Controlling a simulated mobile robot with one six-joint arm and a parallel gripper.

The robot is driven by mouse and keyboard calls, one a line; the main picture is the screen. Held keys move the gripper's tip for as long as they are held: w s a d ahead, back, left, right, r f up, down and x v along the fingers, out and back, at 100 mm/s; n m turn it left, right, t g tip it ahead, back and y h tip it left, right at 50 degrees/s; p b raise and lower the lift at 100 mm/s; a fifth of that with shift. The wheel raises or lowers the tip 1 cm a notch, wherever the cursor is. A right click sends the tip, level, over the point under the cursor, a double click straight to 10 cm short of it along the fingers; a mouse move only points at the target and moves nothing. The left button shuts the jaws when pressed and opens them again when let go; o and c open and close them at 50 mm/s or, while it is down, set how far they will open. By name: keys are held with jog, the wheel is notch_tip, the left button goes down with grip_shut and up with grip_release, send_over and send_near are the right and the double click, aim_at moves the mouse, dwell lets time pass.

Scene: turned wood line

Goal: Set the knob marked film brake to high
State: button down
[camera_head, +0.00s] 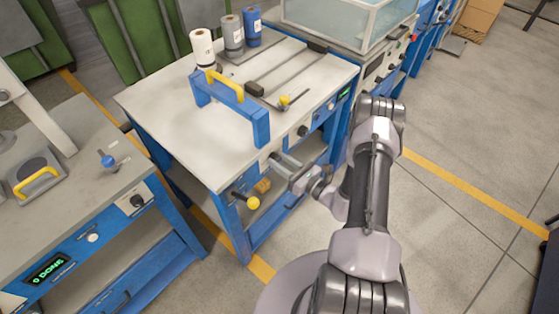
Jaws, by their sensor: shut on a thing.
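My gripper (275,160) reaches to the front panel of the blue wrapping table (180,120). Its fingers are shut on a knob on that panel, which they mostly hide. Other dark knobs (303,130) sit further right along the same panel. The labels are too small to read, so I cannot tell from them which knob is marked film brake, nor where the held knob points.
A lever with a yellow ball (253,203) sticks out at the table's front left corner. A blue bar with a yellow handle (226,84) stands on the tabletop. A second bench (70,170) with a green display is at left.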

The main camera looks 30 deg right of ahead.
jog(key=m, duration=0.4)
jog(key=shift+d, duration=0.1)
jog(key=m, duration=0.5)
jog(key=shift+f+p, duration=0.1)
jog(key=shift+p, duration=0.2)
jog(key=shift+f+m+p, duration=0.15)
jog(key=shift+m, duration=6.1)
jog(key=shift+f+m+p, duration=0.15)
jog(key=shift+m, duration=6.1)
jog(key=c, duration=1)
grip_release()
